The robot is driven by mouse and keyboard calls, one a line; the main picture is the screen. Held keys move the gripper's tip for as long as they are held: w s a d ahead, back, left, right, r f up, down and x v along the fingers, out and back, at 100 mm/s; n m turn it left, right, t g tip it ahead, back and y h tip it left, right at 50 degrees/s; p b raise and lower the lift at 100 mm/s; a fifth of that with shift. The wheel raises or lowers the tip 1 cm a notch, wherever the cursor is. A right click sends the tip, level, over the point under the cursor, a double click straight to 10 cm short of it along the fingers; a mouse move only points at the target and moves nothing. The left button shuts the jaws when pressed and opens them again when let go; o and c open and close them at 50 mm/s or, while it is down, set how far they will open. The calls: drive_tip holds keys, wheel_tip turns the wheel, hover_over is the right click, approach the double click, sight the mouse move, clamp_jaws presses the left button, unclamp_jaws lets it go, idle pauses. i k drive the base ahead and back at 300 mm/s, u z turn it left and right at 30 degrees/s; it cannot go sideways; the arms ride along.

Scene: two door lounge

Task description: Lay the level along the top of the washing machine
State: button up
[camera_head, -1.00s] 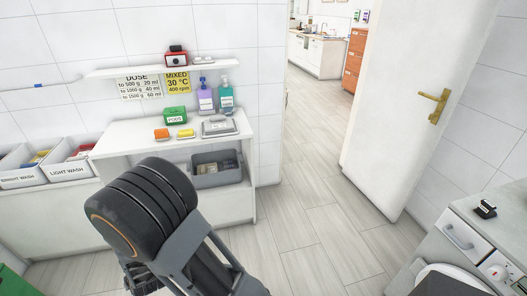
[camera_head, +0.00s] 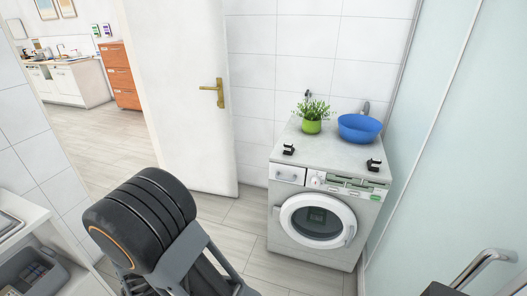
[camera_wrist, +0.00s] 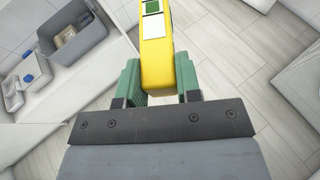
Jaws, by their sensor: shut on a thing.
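The washing machine (camera_head: 314,218) is white with a round front door and stands in the right part of the head view. Its flat top (camera_head: 330,154) carries two small black brackets, a left one (camera_head: 288,149) and a right one (camera_head: 373,165), near the front edge. My gripper (camera_wrist: 159,80) has green fingers and is shut on the level (camera_wrist: 156,60), a yellow bar with a white and green label. The level runs up out of the wrist view, so its far end is hidden. In the head view my arm hides the gripper and level.
A green pot with a plant (camera_head: 311,121) and a blue bowl (camera_head: 359,127) stand at the back of the machine top. An open white door (camera_head: 178,90) is to its left. A grey bin (camera_wrist: 73,35) sits by a white shelf. Floor before the machine is clear.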

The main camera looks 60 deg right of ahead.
sight(329, 156)
drive_tip(key=z, duration=1.8)
drive_tip(key=i, duration=1.2)
